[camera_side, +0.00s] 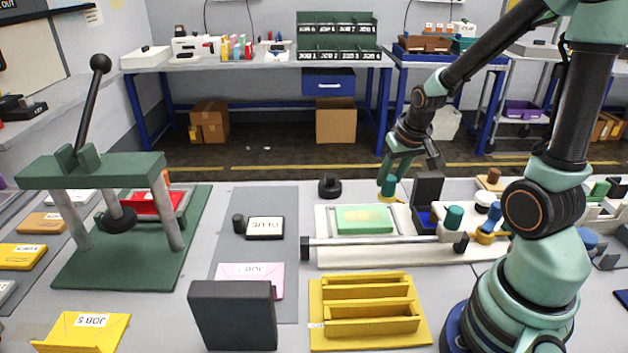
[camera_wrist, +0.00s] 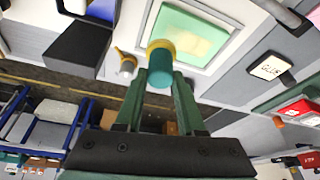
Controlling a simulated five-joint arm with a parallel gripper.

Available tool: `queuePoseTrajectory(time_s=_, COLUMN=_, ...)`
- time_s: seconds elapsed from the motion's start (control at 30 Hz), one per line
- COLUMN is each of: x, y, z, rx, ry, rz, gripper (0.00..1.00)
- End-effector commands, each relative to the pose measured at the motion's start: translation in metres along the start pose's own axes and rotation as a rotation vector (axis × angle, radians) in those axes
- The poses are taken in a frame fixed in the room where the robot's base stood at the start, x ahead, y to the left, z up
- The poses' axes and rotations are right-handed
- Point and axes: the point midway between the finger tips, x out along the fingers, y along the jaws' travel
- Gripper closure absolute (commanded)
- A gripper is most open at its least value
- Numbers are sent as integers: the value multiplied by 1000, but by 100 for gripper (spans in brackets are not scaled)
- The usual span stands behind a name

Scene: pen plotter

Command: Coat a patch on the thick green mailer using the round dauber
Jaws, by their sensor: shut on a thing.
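The thick green mailer (camera_side: 364,219) lies flat on the pale plotter bed, with a paler yellowish patch on its top. It also shows in the wrist view (camera_wrist: 203,42), in a pale frame. My gripper (camera_side: 391,180) is shut on the round dauber (camera_side: 388,193), a teal cylinder with a yellow collar, held roughly upright by the mailer's far right corner. In the wrist view my gripper (camera_wrist: 160,80) has its green fingers on the dauber (camera_wrist: 160,66), which overlaps the mailer's near edge. I cannot tell whether the dauber's face touches the mailer.
A grey rail (camera_side: 375,241) crosses in front of the mailer. A tall black block (camera_side: 427,190) stands just right of the dauber. A teal cylinder (camera_side: 454,217) sits at the rail's right.

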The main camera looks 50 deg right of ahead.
Motion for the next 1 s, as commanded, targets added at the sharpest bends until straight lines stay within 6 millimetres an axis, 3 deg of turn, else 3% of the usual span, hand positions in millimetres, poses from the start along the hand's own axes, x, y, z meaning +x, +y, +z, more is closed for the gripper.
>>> queuePoseTrajectory(time_s=0.5, x=48, y=-1, z=17, rx=-1, ry=-4, rz=-2, gripper=100)
queuePoseTrajectory(time_s=0.93, x=52, y=-40, z=6, rx=-2, ry=-6, rz=-36, gripper=100)
queuePoseTrajectory(time_s=1.0, x=50, y=-30, z=8, rx=3, ry=-4, rz=-28, gripper=100)
